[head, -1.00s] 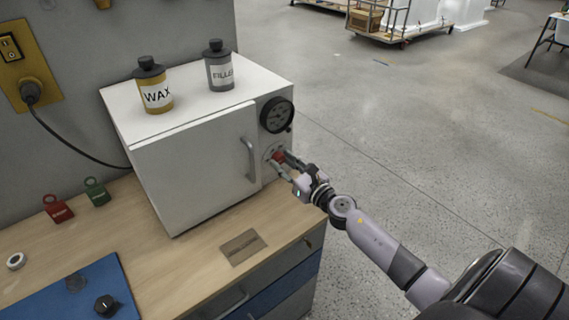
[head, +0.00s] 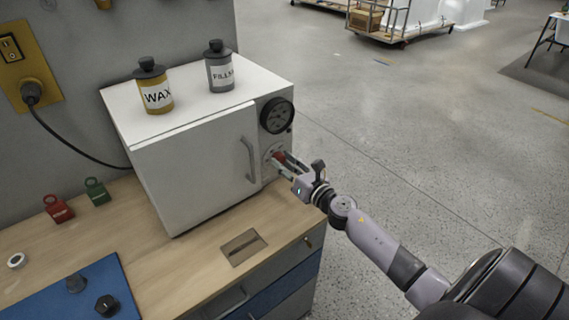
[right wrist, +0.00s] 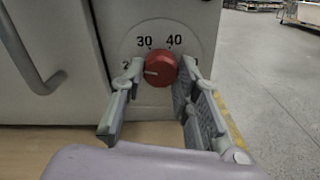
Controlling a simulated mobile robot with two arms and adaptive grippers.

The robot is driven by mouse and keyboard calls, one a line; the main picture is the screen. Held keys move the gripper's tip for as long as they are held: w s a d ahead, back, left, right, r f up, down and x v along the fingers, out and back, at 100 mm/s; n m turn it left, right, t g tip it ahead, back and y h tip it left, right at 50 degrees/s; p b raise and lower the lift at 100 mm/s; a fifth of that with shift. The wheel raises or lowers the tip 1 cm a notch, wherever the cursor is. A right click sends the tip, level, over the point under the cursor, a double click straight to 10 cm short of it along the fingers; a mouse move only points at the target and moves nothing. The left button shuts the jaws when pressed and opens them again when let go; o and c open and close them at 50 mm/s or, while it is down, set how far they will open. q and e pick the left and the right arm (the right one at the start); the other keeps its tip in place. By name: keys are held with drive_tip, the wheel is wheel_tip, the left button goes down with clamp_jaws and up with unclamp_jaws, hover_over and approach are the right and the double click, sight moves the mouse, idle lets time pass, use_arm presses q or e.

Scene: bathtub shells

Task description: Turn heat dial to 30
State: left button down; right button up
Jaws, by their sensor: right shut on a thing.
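The red heat dial (right wrist: 160,67) sits on a pale round plate on the front of the white oven (head: 195,165). In the right wrist view the numbers 30 and 40 show above the dial. A number at the left, starting with 2, is partly hidden by a finger. A pale mark on the dial points left, towards that partly hidden number. My right gripper (right wrist: 161,70) is shut on the dial, one finger on each side. In the head view the right gripper (head: 283,163) partly covers the dial (head: 279,156). My left gripper is not in view.
A door handle (head: 250,159) is left of the dial and a black gauge (head: 277,115) is above it. WAX (head: 155,90) and filler (head: 219,68) bottles stand on the oven. The wooden bench (head: 190,258) lies below. Open floor lies to the right.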

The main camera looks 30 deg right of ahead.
drive_tip(key=m, duration=0.4)
drive_tip(key=shift+m, duration=0.3)
drive_tip(key=shift+m+p, duration=0.55)
drive_tip(key=shift+m, duration=1.45)
drive_tip(key=o, duration=1.2)
drive_tip(key=shift+c, duration=0.2)
